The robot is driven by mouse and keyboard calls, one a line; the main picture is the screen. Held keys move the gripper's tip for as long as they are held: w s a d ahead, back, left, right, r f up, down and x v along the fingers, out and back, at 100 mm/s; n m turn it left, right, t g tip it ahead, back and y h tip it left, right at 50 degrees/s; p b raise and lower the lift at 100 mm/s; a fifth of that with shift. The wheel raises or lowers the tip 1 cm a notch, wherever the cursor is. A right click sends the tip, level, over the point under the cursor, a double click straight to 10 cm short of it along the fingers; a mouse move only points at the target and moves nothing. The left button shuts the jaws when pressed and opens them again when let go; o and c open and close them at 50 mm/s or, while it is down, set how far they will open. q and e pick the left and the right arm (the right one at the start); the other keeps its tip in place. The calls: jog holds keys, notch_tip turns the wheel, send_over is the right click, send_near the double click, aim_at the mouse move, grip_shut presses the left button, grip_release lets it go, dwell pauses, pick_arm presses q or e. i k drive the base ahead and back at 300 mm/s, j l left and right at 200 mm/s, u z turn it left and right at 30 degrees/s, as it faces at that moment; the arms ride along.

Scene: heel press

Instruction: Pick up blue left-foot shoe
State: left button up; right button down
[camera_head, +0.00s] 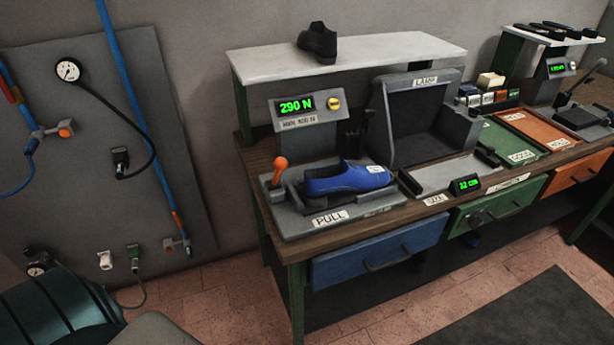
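A blue shoe (346,179) rests on the grey press station (330,221) marked PULL at the left end of the workbench. It lies on its side or sole in a dark cradle, with one end toward the left and the other toward the right; I cannot tell which foot it is for. A black clamp-like part (355,140) stands just behind it. Neither of my grippers shows in the head view.
An orange-knobbed lever (279,165) stands left of the shoe. A white shelf (400,50) with a dark shoe (318,41) overhangs the bench. A grey lamp box (415,120) stands to the right.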

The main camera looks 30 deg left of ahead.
aim_at(348, 176)
jog(key=i+l+u, duration=0.3)
jog(key=l+u, duration=0.35)
jog(key=i+l+u, duration=0.3)
jog(key=l+u, duration=0.35)
